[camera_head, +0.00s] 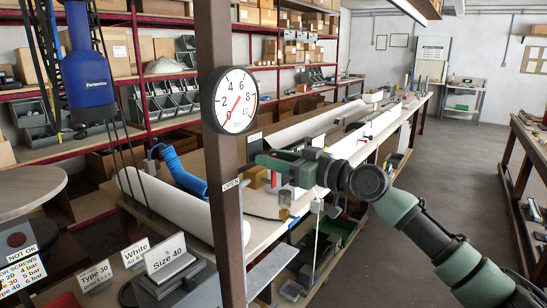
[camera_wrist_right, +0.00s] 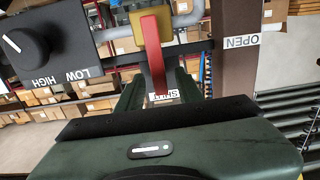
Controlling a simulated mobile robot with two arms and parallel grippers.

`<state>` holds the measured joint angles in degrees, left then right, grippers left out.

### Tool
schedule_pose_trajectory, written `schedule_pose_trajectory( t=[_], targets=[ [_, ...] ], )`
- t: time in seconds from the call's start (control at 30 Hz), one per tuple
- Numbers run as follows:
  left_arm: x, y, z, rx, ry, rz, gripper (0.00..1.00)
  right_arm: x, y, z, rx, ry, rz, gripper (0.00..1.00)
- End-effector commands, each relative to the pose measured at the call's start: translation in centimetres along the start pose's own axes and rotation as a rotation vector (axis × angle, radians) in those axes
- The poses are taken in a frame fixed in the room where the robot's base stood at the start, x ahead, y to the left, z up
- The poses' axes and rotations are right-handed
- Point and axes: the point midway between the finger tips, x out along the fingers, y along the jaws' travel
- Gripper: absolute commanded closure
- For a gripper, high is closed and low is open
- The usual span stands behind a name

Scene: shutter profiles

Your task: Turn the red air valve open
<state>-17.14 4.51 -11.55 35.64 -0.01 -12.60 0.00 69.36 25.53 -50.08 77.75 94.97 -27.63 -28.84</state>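The red air valve handle (camera_wrist_right: 153,52) is a flat red lever on a brass body (camera_wrist_right: 124,38) in the right wrist view. Its free end points at the "SHUT" label (camera_wrist_right: 161,97), away from the "OPEN" label (camera_wrist_right: 241,41) on the brown post. My right gripper (camera_wrist_right: 158,88) is open, with one dark green finger on each side of the lever's free end and visible gaps between. In the head view, my right gripper (camera_head: 262,160) is beside the post, near the brass body (camera_head: 257,178). My left gripper is not in view.
A pressure gauge (camera_head: 235,100) is on the brown post (camera_head: 216,40), above my right gripper. A black LOW/HIGH knob (camera_wrist_right: 22,45) is at the left in the wrist view. A long workbench (camera_head: 318,178) stands behind. The floor (camera_head: 455,160) at the right is clear.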

Motion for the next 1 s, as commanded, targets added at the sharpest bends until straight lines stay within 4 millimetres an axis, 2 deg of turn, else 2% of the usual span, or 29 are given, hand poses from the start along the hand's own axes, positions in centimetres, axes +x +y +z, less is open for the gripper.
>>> schedule_pose_trajectory(
  t=[0.03,0.07,0.17,0.2,1.0],
  targets=[
    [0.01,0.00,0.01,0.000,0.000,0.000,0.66,-0.01,-0.01,-0.01,0.000,0.000,0.000,0.64],
    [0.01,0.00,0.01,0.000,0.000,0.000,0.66,-0.01,-0.01,-0.01,0.000,0.000,0.000,0.69],
    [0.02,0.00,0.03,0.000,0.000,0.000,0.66,-0.02,-0.01,-0.02,0.000,0.000,0.000,0.97],
    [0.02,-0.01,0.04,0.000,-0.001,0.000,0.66,-0.03,0.00,-0.02,0.000,0.001,0.000,1.00],
    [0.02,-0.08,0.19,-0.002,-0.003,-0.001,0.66,-0.05,0.03,-0.08,0.000,0.002,0.001,1.00]
  ],
)
